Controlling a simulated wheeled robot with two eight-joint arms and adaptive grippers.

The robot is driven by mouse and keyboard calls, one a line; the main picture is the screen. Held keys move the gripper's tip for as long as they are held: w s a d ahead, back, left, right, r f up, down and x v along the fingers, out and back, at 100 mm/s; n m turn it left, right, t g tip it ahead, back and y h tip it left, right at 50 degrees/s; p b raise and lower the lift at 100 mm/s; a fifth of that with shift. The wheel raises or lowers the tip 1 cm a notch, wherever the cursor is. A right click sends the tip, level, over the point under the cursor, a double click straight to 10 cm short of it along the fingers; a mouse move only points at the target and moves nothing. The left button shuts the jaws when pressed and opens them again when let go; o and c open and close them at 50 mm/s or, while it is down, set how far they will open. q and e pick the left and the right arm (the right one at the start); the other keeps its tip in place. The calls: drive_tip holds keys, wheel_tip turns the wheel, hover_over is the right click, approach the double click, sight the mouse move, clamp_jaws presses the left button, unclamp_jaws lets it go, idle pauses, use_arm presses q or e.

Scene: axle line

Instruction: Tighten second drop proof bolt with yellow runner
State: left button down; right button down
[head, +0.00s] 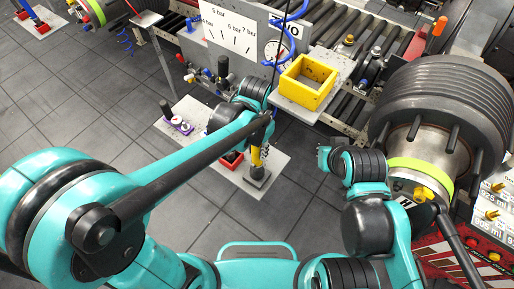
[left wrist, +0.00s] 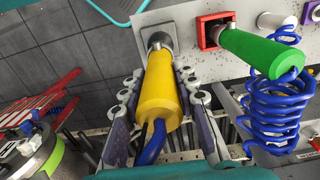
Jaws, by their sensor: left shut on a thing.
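The yellow runner (head: 257,157) stands upright with its lower end at a grey holder on a light plate. In the left wrist view the yellow runner (left wrist: 158,88) lies between the fingers of my left gripper (left wrist: 157,105), which is shut on it. A blue hose leaves its near end. In the head view my left gripper (head: 262,125) is at its upper part, mostly hidden by my arm. A large dark drum hub (head: 440,110) with several dark studs is at the right. I cannot tell which is the second drop proof bolt.
A green runner (left wrist: 262,53) with a coiled blue hose stands in a red holder (left wrist: 212,30) beside the yellow one. A yellow bin (head: 306,82) sits on a shelf above right. A gauge panel (head: 240,30) and roller conveyor lie behind. Grey floor is open at left.

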use_arm(q)
drive_tip(key=shift+r, duration=0.1)
idle(0.6)
drive_tip(key=shift+r+p, duration=2.6)
drive_tip(key=shift+r, duration=0.75)
drive_tip(key=shift+f, duration=0.2)
